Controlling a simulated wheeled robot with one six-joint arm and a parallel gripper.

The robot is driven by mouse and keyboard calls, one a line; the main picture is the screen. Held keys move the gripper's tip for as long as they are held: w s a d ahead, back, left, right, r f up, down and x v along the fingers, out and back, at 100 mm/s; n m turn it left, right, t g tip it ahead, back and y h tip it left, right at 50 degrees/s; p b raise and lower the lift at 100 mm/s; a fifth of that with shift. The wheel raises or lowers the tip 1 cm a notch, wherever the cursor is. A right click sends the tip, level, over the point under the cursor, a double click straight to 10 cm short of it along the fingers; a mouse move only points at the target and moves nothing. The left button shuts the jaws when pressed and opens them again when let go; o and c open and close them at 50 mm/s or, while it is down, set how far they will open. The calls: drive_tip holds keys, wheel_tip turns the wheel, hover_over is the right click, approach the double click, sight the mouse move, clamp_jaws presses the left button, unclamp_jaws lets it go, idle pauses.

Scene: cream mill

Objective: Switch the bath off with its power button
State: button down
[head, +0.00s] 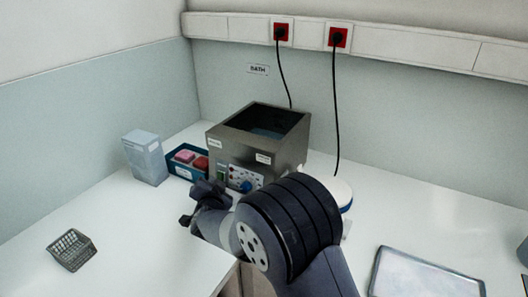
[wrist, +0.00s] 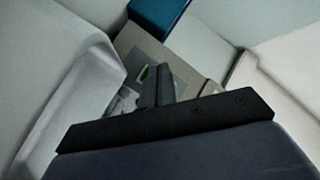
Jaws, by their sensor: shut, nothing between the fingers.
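The bath (head: 225,147) is a square, open-topped steel box with dark liquid inside, standing against the back wall under a "BATH" sign. Its front panel carries a green power button (head: 221,171), a blue knob (head: 246,186) and small controls, partly hidden by my arm. In the wrist view the green button (wrist: 144,73) shows just left of my fingertips. My gripper (head: 202,192) is shut and empty, in front of the panel's lower left. In the wrist view its fingers (wrist: 163,72) point at the panel; I cannot tell whether they touch it.
A blue tray (head: 183,172) with pink and red items stands left of the bath, beside a grey-white box (head: 144,158). A wire basket (head: 71,250) is at the front left. A metal tray (head: 425,275) lies at the right. Two cords hang from red sockets (head: 339,38).

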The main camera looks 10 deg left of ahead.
drive_tip(key=shift+s+a+r+p, duration=0.15)
drive_tip(key=shift+s+a, duration=0.1)
drive_tip(key=shift+s, duration=0.55)
drive_tip(key=shift+s+a+r+p, duration=0.1)
drive_tip(key=shift+s+a+p, duration=0.1)
drive_tip(key=shift+s, duration=0.65)
drive_tip(key=shift+s+a+r+p, duration=0.15)
drive_tip(key=shift+s+a, duration=0.1)
drive_tip(key=shift+s, duration=0.55)
drive_tip(key=shift+r, duration=0.1)
